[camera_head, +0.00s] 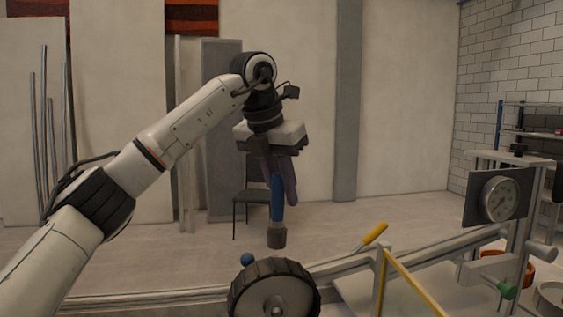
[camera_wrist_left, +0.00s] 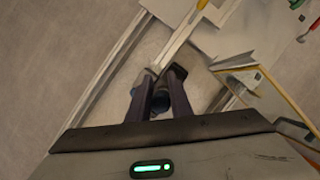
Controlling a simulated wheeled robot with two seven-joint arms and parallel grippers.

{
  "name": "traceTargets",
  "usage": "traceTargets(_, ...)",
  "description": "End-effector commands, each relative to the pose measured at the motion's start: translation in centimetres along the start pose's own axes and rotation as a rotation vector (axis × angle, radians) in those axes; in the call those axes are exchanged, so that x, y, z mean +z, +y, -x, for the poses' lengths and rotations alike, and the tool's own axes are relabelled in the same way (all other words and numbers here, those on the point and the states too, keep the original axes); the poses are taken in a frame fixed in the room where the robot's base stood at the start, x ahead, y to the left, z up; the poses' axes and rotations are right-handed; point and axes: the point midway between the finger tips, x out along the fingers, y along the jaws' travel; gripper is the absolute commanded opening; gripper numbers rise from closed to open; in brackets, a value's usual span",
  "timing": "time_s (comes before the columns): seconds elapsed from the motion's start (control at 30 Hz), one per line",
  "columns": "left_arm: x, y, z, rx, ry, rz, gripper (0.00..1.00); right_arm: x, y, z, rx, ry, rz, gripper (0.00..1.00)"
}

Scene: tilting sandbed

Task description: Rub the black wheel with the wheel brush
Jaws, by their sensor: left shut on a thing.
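My left gripper (camera_head: 277,182) points down and is shut on the blue handle of the wheel brush (camera_head: 277,205). The brush hangs upright, its dark head (camera_head: 277,236) at the bottom. The black wheel (camera_head: 248,282) with a grey hub is at the bottom middle of the head view, cut off by the lower edge. The brush head appears just above the wheel's top, with a small gap in the picture; the depth between them is hard to tell. In the left wrist view the fingers (camera_wrist_left: 158,85) largely hide the brush. My right gripper is not in view.
A yellow-handled tool (camera_head: 374,234) lies right of the wheel, near a yellow-edged frame (camera_head: 412,284). A gauge (camera_head: 498,198) on a dark plate stands right. A dark chair (camera_head: 251,205) is behind.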

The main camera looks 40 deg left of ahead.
Motion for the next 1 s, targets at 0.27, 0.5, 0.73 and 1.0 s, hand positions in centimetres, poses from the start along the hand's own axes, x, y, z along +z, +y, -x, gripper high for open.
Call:
traceTargets(0.27, 0.7, 0.6, 2.6, 0.004, -0.003, 0.012, 0.0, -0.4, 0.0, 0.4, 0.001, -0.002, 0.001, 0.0)
traceTargets(0.5, 0.9, 1.1, 3.8, 0.007, -0.002, 0.018, 0.0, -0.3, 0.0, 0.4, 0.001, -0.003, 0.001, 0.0)
traceTargets(0.73, 0.9, 1.1, 3.8, 0.007, -0.001, 0.018, 0.0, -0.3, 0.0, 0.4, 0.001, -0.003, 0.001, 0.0)
traceTargets(1.0, 0.9, 1.1, 3.8, 0.007, -0.001, 0.018, 0.0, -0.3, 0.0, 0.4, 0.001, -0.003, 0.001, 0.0)
